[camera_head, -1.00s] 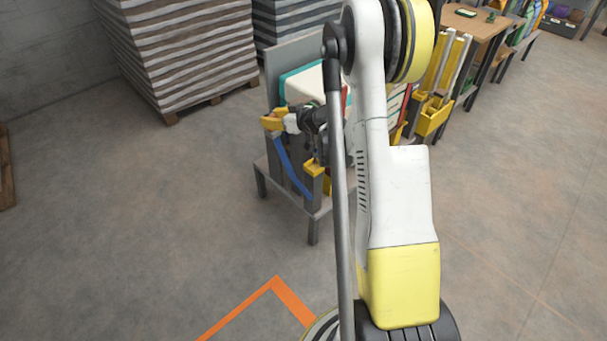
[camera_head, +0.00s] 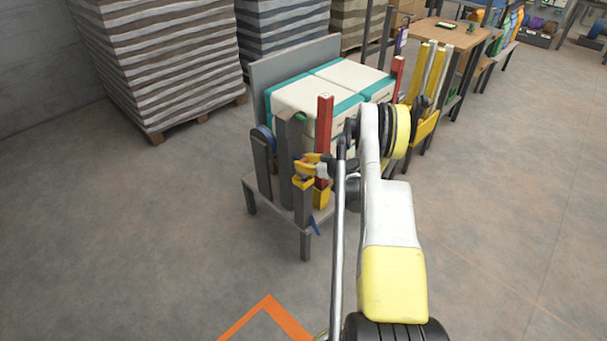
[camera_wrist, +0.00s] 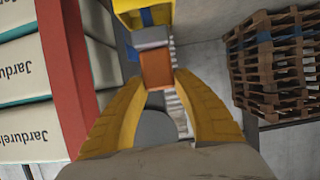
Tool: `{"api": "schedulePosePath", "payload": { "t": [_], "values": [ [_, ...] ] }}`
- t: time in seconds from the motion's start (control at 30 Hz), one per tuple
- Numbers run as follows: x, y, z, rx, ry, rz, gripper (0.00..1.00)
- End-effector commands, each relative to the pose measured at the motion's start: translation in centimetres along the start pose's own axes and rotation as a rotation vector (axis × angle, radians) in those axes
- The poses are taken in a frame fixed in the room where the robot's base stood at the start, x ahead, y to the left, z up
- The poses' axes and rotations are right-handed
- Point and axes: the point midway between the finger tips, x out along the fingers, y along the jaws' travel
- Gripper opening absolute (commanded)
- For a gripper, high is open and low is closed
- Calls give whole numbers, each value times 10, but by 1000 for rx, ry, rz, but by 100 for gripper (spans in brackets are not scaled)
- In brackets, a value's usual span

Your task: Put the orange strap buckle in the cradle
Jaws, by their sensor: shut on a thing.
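My gripper (camera_wrist: 158,82) shows in the wrist view with its two yellow curved fingers shut on the orange strap buckle (camera_wrist: 156,65). A grey block (camera_wrist: 151,37) lies just beyond the buckle; whether they touch is unclear. A yellow holder (camera_wrist: 162,15), which looks like the cradle, is at the top with blue strap in it. In the head view my gripper (camera_head: 310,165) is over the near end of the stand, just above a yellow holder (camera_head: 303,184) on a grey post. The buckle is too small to make out there.
White and teal sacks (camera_head: 315,100) fill the stand behind. A blue strap end (camera_head: 314,226) hangs at the stand's front edge. Wooden pallets (camera_wrist: 280,65) show right in the wrist view. The floor in front is clear.

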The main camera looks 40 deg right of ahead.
Motion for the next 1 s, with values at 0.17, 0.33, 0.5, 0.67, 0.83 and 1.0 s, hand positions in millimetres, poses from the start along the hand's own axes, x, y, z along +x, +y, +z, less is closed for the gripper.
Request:
{"api": "schedulePosePath", "payload": {
  "t": [0.17,0.33,0.5,0.67,0.83,1.0],
  "values": [
    [10,0,23,0,0,0,0],
    [14,0,35,0,0,0,0],
    [14,0,33,0,0,0,0],
    [16,0,37,0,0,0,37],
    [15,0,37,0,0,0,52],
    [15,0,36,0,0,0,52]
  ]
}}
